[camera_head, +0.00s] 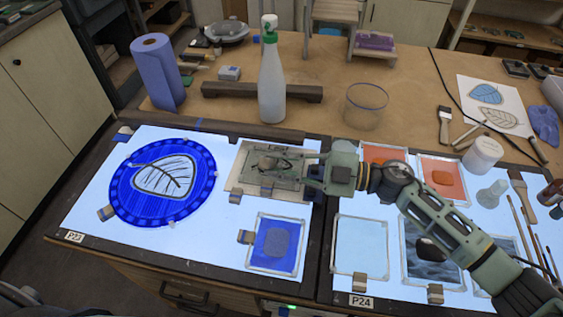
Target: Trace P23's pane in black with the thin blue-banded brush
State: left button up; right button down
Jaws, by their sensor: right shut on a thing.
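P23's pane is the round blue glass (124,193) on the left light panel, above the P23 label (74,237). A pale leaf (160,178) with a black outline and black veins shows in it. My right gripper (303,172) is over the right edge of a grey palette tray (258,184), right of the round pane. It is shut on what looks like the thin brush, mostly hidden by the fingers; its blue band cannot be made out. A dark patch and a rounded lump show in the tray. My left gripper is not in view.
A square blue pane (290,259) lies below the tray. The P24 panel on the right bears several panes under my right arm. A spray bottle (271,85), a blue paper roll (156,75) and a clear jar (366,105) stand behind. Brushes (528,232) lie far right.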

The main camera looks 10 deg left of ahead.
jog(key=shift+d, duration=1.4)
notch_tip(320, 180, up, 5)
jog(key=p, duration=0.5)
